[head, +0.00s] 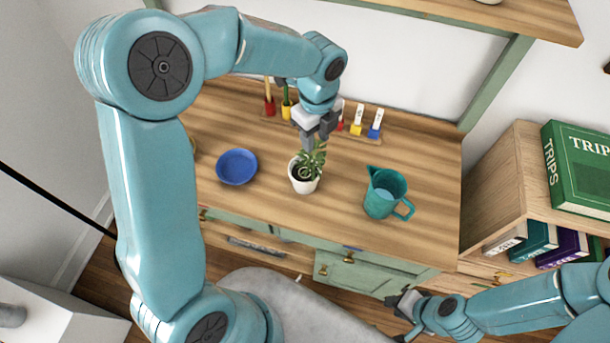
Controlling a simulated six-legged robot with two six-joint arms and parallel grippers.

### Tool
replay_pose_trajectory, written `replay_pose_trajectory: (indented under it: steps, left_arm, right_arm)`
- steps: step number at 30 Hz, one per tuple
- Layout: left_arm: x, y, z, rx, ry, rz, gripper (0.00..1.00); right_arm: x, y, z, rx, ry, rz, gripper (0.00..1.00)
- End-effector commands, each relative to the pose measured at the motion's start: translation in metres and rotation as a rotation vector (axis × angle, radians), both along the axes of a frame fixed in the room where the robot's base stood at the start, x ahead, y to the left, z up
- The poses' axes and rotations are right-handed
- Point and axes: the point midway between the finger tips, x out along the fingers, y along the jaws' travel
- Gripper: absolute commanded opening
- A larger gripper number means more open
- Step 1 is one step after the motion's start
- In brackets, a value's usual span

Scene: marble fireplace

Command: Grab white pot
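The white pot (304,186) stands upright on the wooden worktop, with a green leafy plant (314,160) in it. My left gripper (318,137) reaches in from above and behind and points down over the plant. Its fingers look apart, close to the top leaves; I cannot tell if they touch them. They are not around the pot. My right gripper (397,318) is low at the bottom right, in front of the cabinet and away from the pot. Its fingers look apart and empty.
A blue bowl (237,167) sits left of the pot and a teal pitcher (383,193) right of it. A rack of colored holders (358,129) stands behind. A wooden bookshelf (497,190) with a green book (585,170) is at the right.

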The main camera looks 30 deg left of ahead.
Motion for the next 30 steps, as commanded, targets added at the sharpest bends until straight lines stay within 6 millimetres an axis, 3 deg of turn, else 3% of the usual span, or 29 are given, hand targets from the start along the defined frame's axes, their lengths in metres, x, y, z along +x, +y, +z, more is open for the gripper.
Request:
replay_pose_trajectory:
  steps: [3,10,18,26,30]
  left_arm:
    - [0.0,0.0,-0.019,0.0,0.002,-0.001,0.38]
    - [0.0,0.002,-0.038,0.0,0.003,-0.002,0.38]
    - [0.0,0.004,-0.077,-0.002,0.002,-0.004,0.38]
    - [0.0,0.004,-0.081,-0.001,-0.001,-0.003,0.38]
    - [0.0,0.004,-0.081,-0.001,-0.001,-0.003,0.0]
  right_arm:
    - [0.0,0.0,0.001,0.0,0.0,0.0,0.28]
    - [0.0,0.0,0.005,0.0,0.0,0.0,0.28]
    - [0.0,0.0,0.012,0.0,0.0,0.0,0.28]
    - [0.0,0.0,0.011,0.0,0.0,0.0,0.28]
    - [0.0,0.0,0.011,0.0,0.0,0.0,0.28]
